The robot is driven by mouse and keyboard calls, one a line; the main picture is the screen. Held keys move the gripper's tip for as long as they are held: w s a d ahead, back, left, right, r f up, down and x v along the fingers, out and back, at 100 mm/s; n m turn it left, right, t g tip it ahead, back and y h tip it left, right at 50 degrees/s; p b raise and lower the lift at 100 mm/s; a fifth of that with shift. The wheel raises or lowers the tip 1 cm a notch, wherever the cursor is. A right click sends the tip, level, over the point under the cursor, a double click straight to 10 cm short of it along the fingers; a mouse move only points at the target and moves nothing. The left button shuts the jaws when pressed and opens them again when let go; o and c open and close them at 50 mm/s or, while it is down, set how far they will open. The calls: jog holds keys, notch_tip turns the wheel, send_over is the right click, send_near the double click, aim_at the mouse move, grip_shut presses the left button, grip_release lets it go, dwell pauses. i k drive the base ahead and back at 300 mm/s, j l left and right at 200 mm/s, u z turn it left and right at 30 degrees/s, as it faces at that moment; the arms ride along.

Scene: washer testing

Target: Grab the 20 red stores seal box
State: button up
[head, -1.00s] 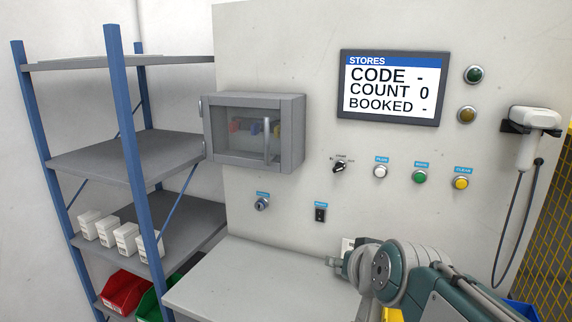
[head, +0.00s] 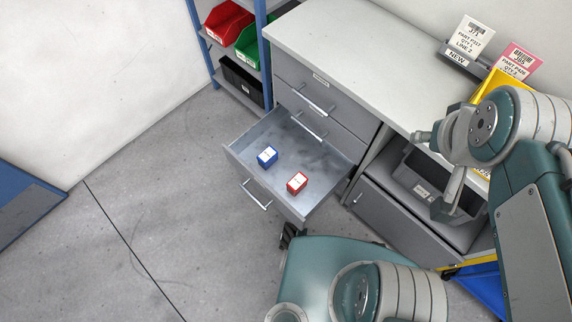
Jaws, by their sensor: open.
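A small red box (head: 297,184) with a white label on top lies in the pulled-out grey drawer (head: 334,157), near its front right side. The label is too small to read. A similar blue box (head: 267,156) with a white label lies to its left, apart from it. My gripper (head: 432,172) is at the right, partly hidden by my arm. It is open, holds nothing visible, and is well to the right of the drawer in the picture.
The bench top (head: 345,38) is above the drawers. A grey bin (head: 424,180) sits on the shelf right of the drawer. Card holders and a yellow bin (head: 497,80) are at the right. Shelving with red (head: 228,22) and green bins stands behind. Floor (head: 150,200) at left is clear.

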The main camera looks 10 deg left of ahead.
aim_at(299, 181)
jog(key=j+u, duration=0.1)
jog(key=u, duration=0.4)
jog(key=i+j+u, duration=0.1)
jog(key=u, duration=0.35)
